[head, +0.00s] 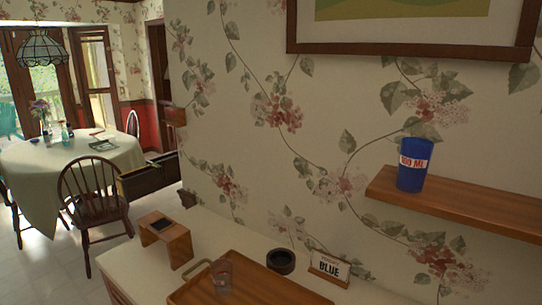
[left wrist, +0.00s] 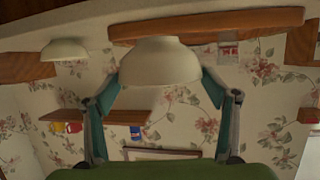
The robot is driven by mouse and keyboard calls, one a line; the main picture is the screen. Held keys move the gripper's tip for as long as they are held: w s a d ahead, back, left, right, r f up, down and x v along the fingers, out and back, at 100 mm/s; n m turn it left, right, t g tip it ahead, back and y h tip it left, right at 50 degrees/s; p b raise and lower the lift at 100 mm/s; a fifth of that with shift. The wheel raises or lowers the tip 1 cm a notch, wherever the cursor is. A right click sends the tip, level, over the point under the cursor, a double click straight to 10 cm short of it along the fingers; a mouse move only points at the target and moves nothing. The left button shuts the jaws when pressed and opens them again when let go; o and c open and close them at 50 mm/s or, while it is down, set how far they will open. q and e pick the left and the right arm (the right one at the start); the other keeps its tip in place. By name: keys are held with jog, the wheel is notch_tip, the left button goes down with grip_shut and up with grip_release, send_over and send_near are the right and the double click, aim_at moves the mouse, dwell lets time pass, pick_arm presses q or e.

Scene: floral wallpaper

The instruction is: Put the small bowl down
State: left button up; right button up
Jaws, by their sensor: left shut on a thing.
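A small white bowl (left wrist: 160,62) is between the two fingers of my left gripper (left wrist: 163,82) in the left wrist view. The gripper is shut on it. The wrist picture is upside down, so the bowl's base points toward the picture's top or cannot be judged exactly. The head view shows neither gripper nor the bowl. My right gripper is in no view.
A pale counter bears a wooden tray (head: 245,285) with a glass (head: 221,273), a dark round dish (head: 281,261), a card reading BLUE (head: 328,266) and a small wooden stand (head: 165,238). A blue cup (head: 412,170) stands on the wall shelf (head: 470,205). Another white bowl (left wrist: 64,50) shows in the wrist view.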

pick_arm(q)
jog(key=shift+m+g+h, duration=0.8)
jog(key=shift+m, duration=0.1)
jog(key=r, duration=0.2)
jog(key=a+r, duration=0.1)
jog(key=r, duration=0.2)
jog(key=a+r, duration=0.1)
jog(key=r, duration=0.1)
jog(key=shift+s+a+r, duration=0.15)
jog(key=shift+s+r, duration=0.1)
jog(key=shift+s, duration=0.15)
jog(key=shift+a+r, duration=0.1)
jog(key=shift+r, duration=0.8)
jog(key=shift+f, duration=0.1)
